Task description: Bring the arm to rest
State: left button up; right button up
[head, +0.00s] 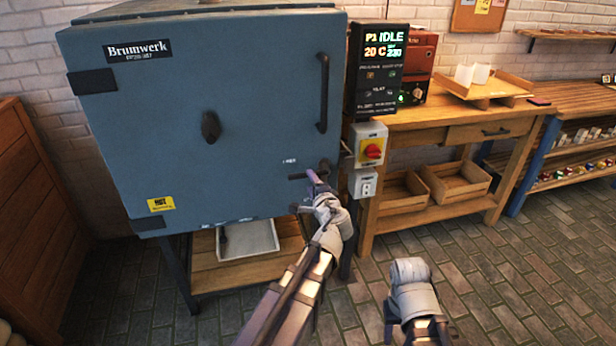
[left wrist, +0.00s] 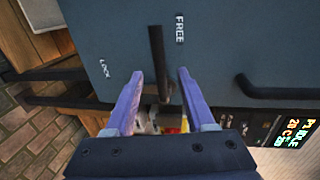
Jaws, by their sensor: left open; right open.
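My left gripper (head: 313,180) is in front of the lower right part of the blue kiln door (head: 250,110). Its purple fingers are open in the left wrist view (left wrist: 156,95), one on each side of a dark lever (left wrist: 157,55). I see no clear contact with the lever. In the head view the lever (head: 297,177) lies about level, partly behind the gripper. The words FREE (left wrist: 180,28) and LOCK (left wrist: 104,68) are printed near it. My right arm (head: 411,285) shows at the lower middle; its gripper is not visible.
The kiln door looks shut, with a vertical handle (head: 323,93). A control panel (head: 380,70) reads IDLE and 20 C. A red and yellow switch (head: 372,151) is close right of my left gripper. A wooden workbench (head: 430,120) stands right. The brick floor (head: 500,270) is clear there.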

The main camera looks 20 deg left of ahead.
pick_arm(q)
jog(key=shift+s+d+r, duration=0.1)
jog(key=shift+s+d, duration=0.25)
jog(key=shift+s, duration=0.15)
jog(key=s+d+f+n+g+h, duration=0.3)
jog(key=s+d+f+n+g, duration=0.35)
jog(key=s+f, duration=0.5)
jog(key=s+d+f+n+g+h, duration=0.1)
jog(key=s+d+f+g+h, duration=0.15)
jog(key=s+d, duration=0.4)
jog(key=s+d+f+g+h, duration=0.2)
jog(key=s+d+f+g, duration=0.25)
jog(key=s, duration=0.35)
notch_tip(320, 180, up, 19)
jog(key=p, duration=1.8)
jog(key=shift+d, duration=0.35)
